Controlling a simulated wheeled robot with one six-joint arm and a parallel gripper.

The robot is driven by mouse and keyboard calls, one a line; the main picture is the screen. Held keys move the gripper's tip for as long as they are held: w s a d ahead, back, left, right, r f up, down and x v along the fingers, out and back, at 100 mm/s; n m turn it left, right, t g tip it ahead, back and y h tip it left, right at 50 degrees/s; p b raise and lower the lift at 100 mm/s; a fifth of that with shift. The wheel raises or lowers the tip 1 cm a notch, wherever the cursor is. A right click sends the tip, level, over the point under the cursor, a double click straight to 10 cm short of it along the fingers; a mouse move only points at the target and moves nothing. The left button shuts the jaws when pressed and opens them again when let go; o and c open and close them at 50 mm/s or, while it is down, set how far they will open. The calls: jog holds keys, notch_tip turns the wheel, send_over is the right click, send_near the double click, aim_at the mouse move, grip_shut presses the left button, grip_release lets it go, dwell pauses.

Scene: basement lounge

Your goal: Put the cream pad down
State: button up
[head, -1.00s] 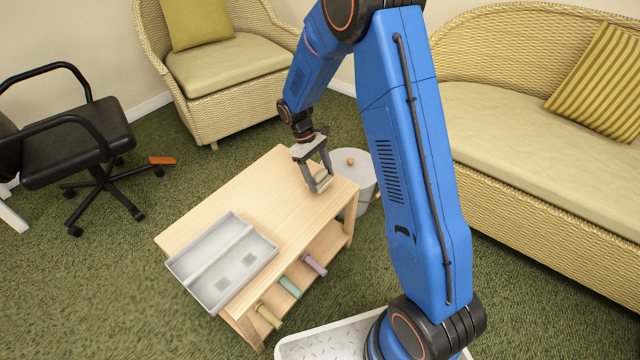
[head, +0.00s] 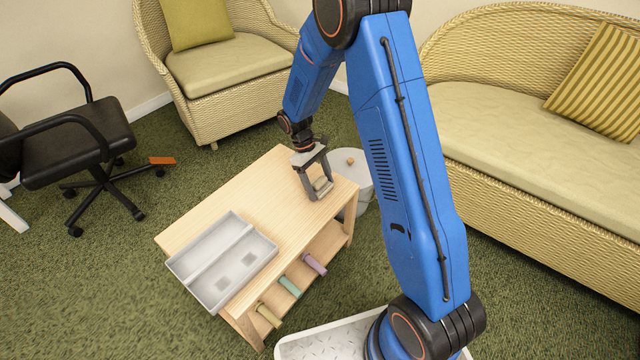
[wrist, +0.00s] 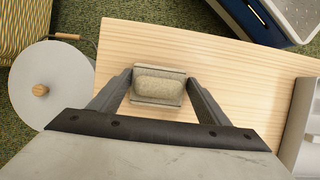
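The cream pad (wrist: 158,86) is a small rounded block with greyish edges, seen between my fingers in the wrist view. It also shows small in the head view (head: 321,184). My gripper (wrist: 160,84) has a finger against each end of the pad and is shut on it. In the head view my gripper (head: 319,187) points down over the far right end of the light wooden table (head: 262,205). The pad is at or just above the tabletop; I cannot tell whether it touches.
A grey two-compartment tray (head: 222,262) sits on the table's near left end. Yellow, green and purple rolls (head: 290,286) lie on the shelf below. A round lidded bin (head: 352,166) stands beside the table's far right end. The middle of the tabletop is clear.

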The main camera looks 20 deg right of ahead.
jog(key=shift+d+f, duration=0.15)
jog(key=shift+f, duration=0.05)
jog(key=shift+w+r, duration=0.2)
jog(key=shift+r, duration=0.2)
jog(key=v, duration=1.2)
jog(key=s+d+r+m+t+y, duration=0.15)
jog(key=s+d+r, duration=0.25)
jog(key=s+r, duration=0.6)
jog(key=s+d+r+m+t, duration=0.1)
jog(key=s+r+m+t, duration=0.1)
jog(key=s, duration=0.7)
jog(key=s+d+r+m+t, duration=0.1)
jog(key=s+d+r+t, duration=0.1)
jog(key=s+r, duration=0.3)
jog(key=s+d+r+m+t+y, duration=0.1)
jog(key=s+d+r+m+t, duration=0.1)
jog(key=s, duration=1.1)
notch_tip(320, 180, up, 2)
jog(key=shift+s+d+r+m+t, duration=0.1)
jog(key=shift+s+d+m+t, duration=0.15)
jog(key=shift+m+t, duration=0.15)
